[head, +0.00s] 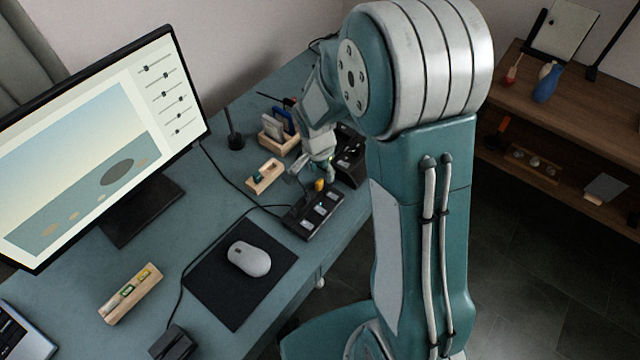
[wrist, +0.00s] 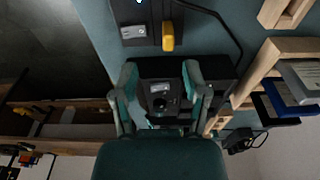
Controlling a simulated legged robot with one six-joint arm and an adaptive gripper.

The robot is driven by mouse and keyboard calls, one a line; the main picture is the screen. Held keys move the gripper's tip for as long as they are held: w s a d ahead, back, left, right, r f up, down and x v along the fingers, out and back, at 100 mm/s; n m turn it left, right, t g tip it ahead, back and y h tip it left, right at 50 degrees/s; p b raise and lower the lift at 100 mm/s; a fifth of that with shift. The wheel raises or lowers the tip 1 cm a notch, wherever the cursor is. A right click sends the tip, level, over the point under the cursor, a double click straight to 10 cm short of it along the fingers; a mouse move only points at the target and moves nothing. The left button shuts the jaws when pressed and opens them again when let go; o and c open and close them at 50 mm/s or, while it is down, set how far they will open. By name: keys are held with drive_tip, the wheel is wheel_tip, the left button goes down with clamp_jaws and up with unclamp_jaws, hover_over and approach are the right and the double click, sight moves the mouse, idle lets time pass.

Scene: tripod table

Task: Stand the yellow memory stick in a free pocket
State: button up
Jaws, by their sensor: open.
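The yellow memory stick (head: 319,184) sits at the far end of a black hub with several light labels (head: 304,222). In the wrist view the yellow stick (wrist: 168,36) stands out from the edge of the hub (wrist: 148,14), ahead of my fingertips. My gripper (head: 313,173) is open and empty close to the stick; in the wrist view its two fingers (wrist: 160,70) are spread apart, with the stick beyond them. A small wooden block (head: 265,176) with a slot and a dark piece in it lies left of my gripper. Its free pockets are too small to make out.
A wooden rack (head: 265,141) with upright drives stands behind the small block. A dark box (head: 352,160) stands right of my gripper. Another wooden block (head: 117,308) with coloured pieces lies front left. A mouse (head: 249,258) lies on a black mat; a cable runs to the hub.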

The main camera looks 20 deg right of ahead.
sight(318, 181)
drive_tip(key=f, duration=0.3)
drive_tip(key=w+f, duration=0.1)
drive_tip(key=f, duration=0.1)
drive_tip(key=shift+a+f, duration=0.3)
drive_tip(key=shift+f, duration=0.05)
drive_tip(key=shift+w+d+f, duration=0.1)
drive_tip(key=shift+d+f, duration=0.1)
drive_tip(key=shift+f, duration=0.05)
clamp_jaws()
